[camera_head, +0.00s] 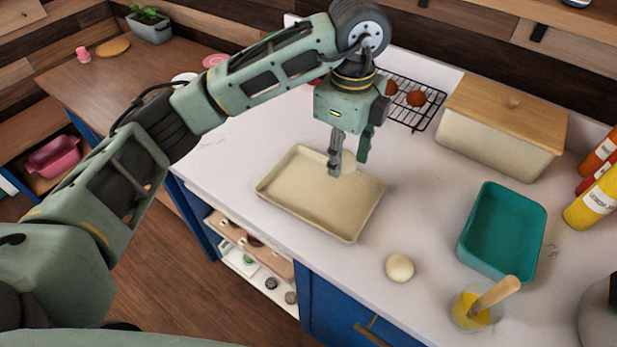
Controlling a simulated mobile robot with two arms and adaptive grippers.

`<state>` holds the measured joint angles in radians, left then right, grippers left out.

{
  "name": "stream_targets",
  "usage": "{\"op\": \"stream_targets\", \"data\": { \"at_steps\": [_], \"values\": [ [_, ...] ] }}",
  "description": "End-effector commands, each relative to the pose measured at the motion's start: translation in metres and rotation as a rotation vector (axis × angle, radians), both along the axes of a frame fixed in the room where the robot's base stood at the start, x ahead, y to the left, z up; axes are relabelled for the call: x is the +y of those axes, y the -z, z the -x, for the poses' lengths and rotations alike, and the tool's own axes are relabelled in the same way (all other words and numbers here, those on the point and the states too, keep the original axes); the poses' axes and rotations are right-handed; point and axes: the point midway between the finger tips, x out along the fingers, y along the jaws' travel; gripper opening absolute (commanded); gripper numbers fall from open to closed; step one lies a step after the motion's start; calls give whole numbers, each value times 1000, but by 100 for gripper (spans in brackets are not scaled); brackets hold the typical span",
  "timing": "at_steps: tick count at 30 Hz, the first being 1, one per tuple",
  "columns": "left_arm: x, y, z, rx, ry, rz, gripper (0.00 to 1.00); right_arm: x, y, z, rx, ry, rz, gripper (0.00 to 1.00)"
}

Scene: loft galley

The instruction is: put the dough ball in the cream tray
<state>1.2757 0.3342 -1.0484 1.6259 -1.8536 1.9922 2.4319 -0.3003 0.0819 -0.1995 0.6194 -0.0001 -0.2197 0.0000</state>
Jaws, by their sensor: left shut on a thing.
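The cream tray (300,197) is a shallow rectangular tray lying on the white counter, with nothing seen resting on its floor. My left gripper (348,166) points down over the tray's far side. It is shut on a pale dough ball (348,162), which is partly hidden by the fingers. I cannot tell whether the ball touches the tray. A second pale, round ball (399,267) sits on the counter to the right of the tray's near corner, apart from it. My right gripper is not in view.
A teal bin (502,236) and a glass of yellow liquid with a wooden handle (476,308) stand to the right. A lidded cream box (499,139) and a wire rack (428,112) with brown balls are behind. Bottles (596,200) stand at the right edge.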

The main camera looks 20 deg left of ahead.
Motion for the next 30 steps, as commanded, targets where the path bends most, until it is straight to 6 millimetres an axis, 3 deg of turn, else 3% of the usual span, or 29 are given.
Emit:
{"op": "stream_targets", "data": {
  "at_steps": [6, 12, 17, 25, 30],
  "values": [
    [53, 28, -7, 4, -5, -2, 11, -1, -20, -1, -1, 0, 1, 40],
    [85, 49, -12, 2, -1, 0, 11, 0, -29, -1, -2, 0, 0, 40],
    [92, 57, -14, 2, 2, 0, 11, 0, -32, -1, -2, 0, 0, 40],
    [92, 92, -13, 2, 3, 0, 11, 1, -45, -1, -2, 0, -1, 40],
    [92, 95, -14, -1, 4, 1, 11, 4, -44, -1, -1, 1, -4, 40]
  ]
}}
